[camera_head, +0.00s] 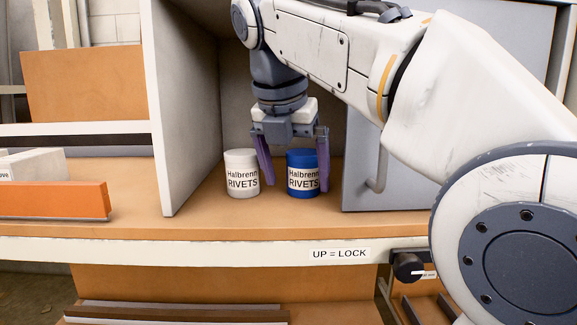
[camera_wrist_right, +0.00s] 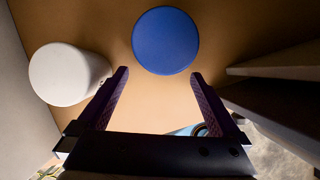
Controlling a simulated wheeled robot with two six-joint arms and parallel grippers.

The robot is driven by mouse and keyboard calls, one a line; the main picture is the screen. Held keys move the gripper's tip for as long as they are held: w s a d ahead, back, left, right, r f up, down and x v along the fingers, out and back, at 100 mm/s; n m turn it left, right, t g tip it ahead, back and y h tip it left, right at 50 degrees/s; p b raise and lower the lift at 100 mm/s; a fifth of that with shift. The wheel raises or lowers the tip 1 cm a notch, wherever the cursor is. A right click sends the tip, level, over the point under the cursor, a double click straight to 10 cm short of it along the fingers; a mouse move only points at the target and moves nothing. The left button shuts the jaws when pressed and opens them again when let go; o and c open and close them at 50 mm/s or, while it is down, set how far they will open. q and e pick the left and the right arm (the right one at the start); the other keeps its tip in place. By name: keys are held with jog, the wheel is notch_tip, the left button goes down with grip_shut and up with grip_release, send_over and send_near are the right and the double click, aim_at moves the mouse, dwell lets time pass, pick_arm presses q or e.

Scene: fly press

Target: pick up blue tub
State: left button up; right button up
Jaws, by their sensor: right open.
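The blue tub (camera_head: 302,174) stands upright on the wooden shelf inside the open cabinet, with a white label reading "Halbrenn RIVETS". My right gripper (camera_head: 294,186) is open, its purple fingers pointing down. In the head view one finger is left of the tub and the other overlaps its right edge. In the right wrist view the round blue lid (camera_wrist_right: 165,40) lies just beyond the fingertips of my right gripper (camera_wrist_right: 158,75), roughly centred, with nothing between the fingers. My left gripper is not in view.
A white tub (camera_head: 241,174) with the same label stands close left of the blue one; it also shows in the right wrist view (camera_wrist_right: 68,75). A cabinet side wall (camera_head: 183,100) is at left, a grey door (camera_head: 400,180) with a handle at right. A shelf edge (camera_head: 200,250) runs in front.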

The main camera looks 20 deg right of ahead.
aim_at(304, 152)
jog(key=w+d+p, duration=0.1)
jog(key=w, duration=0.1)
jog(key=w+d+p, duration=0.1)
jog(key=w+d, duration=0.1)
jog(key=shift+d+r, duration=0.1)
jog(key=shift+w+d+f, duration=0.1)
jog(key=shift+w+f, duration=0.05)
jog(key=shift+f, duration=0.55)
jog(key=c, duration=1.5)
grip_shut()
jog(key=shift+r, duration=0.15)
